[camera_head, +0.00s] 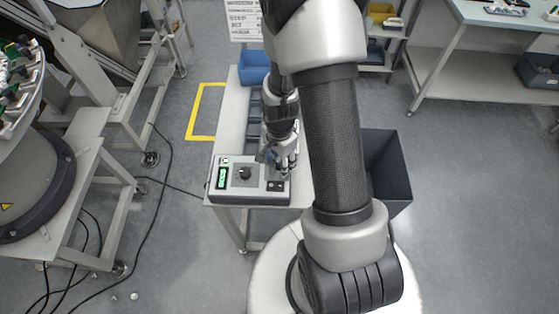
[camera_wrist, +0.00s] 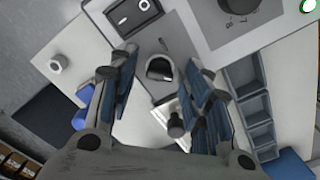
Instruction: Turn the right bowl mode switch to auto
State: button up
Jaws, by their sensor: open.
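A grey control box (camera_head: 232,193) with a green display and a black knob (camera_head: 245,172) stands on the narrow bench. My gripper (camera_head: 284,170) is over the box's right end and hides part of it. In the wrist view my gripper (camera_wrist: 160,58) is open, its two blue-grey fingers spread. A small round dark-and-light knob (camera_wrist: 160,68) on a grey panel shows between the fingers, with no visible contact. I cannot read its setting or confirm it is the right bowl mode switch. A black-framed switch (camera_wrist: 132,14) and a larger black knob (camera_wrist: 240,5) lie beyond the fingertips.
A row of grey trays (camera_wrist: 250,105) and a blue bin (camera_head: 253,66) stand along the bench. A dark open bin (camera_head: 388,170) is right of it. A bowl feeder (camera_head: 45,190) stands at left, with cables on the floor. A blue object (camera_wrist: 82,105) shows beside the left finger.

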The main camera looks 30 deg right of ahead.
jog(key=shift+c, duration=0.5)
grip_shut()
jog(key=shift+n, duration=0.4)
jog(key=n, duration=1.3)
jog(key=shift+n, duration=2)
